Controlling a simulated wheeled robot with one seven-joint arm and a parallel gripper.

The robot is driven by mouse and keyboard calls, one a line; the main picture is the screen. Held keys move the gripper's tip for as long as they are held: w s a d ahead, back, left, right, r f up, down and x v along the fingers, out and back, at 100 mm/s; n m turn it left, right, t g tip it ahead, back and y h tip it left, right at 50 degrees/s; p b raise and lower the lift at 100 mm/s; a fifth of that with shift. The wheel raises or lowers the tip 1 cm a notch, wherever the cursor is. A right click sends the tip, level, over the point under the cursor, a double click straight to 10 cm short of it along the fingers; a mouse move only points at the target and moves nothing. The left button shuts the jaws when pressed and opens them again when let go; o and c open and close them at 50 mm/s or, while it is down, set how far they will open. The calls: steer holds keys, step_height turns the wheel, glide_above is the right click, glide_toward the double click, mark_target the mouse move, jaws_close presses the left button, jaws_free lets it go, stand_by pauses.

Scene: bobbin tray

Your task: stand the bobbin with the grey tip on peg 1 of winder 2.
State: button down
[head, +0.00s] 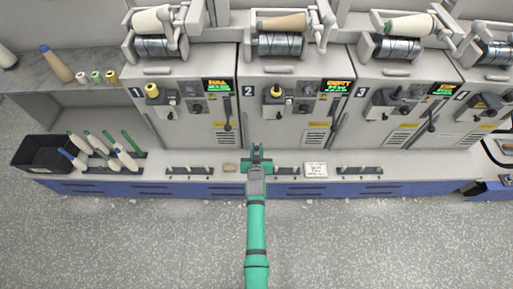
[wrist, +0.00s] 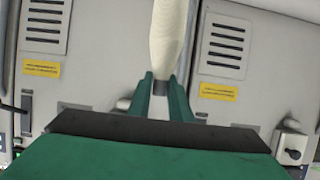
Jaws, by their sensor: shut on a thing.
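My gripper (head: 257,152) is shut on a cream bobbin (wrist: 170,35) in the wrist view. Its grey tip (wrist: 160,87) is between the green fingertips, and its body extends away from them to the top edge. In the head view my gripper hides the bobbin. Winder 2 (head: 263,112) stands behind my gripper, with a yellow-topped knob and a lit display. The peg rail of winder 2 (head: 288,171) lies on the ledge below it. My gripper and arm hide its left part, so I cannot tell which peg is nearest.
Winder 1 (head: 148,113) and winder 3 (head: 372,108) flank winder 2, with peg rails in front. A white note (head: 316,170) and a tan block (head: 230,167) lie on the ledge. A black bin (head: 33,151) and several bobbins (head: 98,143) are at left. The grey floor in front is clear.

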steer(key=shift+d+r, duration=0.1)
steer(key=shift+r, duration=0.15)
steer(key=shift+s+r, duration=0.1)
steer(key=shift+r, duration=0.55)
steer(key=shift+w, duration=0.2)
